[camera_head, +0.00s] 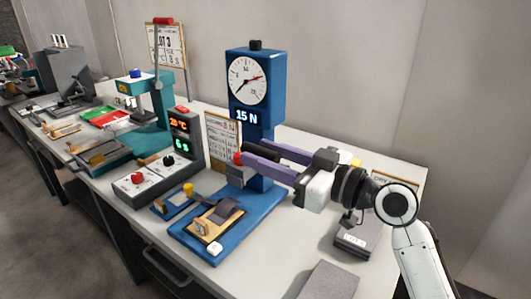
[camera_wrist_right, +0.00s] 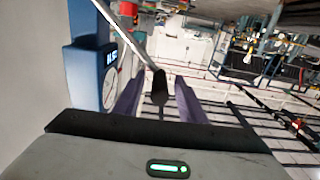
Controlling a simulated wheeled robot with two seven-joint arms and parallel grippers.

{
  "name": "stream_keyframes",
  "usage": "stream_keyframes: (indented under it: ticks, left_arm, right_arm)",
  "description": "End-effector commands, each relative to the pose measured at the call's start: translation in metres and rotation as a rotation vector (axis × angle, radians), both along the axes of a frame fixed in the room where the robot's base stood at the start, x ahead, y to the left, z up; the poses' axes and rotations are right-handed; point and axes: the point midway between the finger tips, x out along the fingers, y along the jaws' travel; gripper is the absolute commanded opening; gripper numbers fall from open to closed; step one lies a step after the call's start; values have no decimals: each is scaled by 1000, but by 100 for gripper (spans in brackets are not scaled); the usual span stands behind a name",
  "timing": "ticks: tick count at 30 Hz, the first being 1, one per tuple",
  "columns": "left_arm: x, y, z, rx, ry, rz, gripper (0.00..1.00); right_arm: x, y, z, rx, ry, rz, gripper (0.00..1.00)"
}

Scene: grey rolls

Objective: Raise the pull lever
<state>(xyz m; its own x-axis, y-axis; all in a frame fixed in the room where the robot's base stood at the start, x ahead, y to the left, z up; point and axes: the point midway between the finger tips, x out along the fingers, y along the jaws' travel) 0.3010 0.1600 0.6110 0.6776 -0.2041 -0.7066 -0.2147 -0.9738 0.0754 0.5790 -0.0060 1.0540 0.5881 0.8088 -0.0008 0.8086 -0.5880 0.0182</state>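The blue force tester (camera_head: 262,75) has a round dial and a "15 N" display, and stands on the table; part of it shows at the left of the right wrist view (camera_wrist_right: 88,60). The pull lever shows in that view as a pale rod (camera_wrist_right: 122,33) sloping down to a black grip (camera_wrist_right: 159,92). My right gripper (camera_wrist_right: 157,84) has its purple fingers on either side of the grip, with gaps visible. In the head view the gripper (camera_head: 245,154) reaches left in front of the tester, and the black grip (camera_head: 292,152) shows behind its fingers. My left gripper is out of view.
A control box (camera_head: 145,186) with knobs and a display post (camera_head: 184,138) stand to the left. A teal press (camera_head: 150,100) is farther left.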

Motion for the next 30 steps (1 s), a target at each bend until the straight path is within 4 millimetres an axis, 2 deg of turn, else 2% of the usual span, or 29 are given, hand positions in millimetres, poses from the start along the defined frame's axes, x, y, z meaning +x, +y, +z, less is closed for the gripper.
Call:
stream_keyframes:
  ticks: [5,9,12,22,30]
  left_arm:
    - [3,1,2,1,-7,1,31]
    - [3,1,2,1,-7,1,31]
    - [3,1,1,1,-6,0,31]
    - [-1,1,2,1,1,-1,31]
    - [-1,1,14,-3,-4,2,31]
  right_arm:
    - [0,0,0,0,0,0,37]
    - [0,0,0,0,0,0,14]
    - [0,0,0,0,0,0,0]
    - [2,-2,3,11,15,0,0]
    - [17,-13,23,82,112,-1,0]
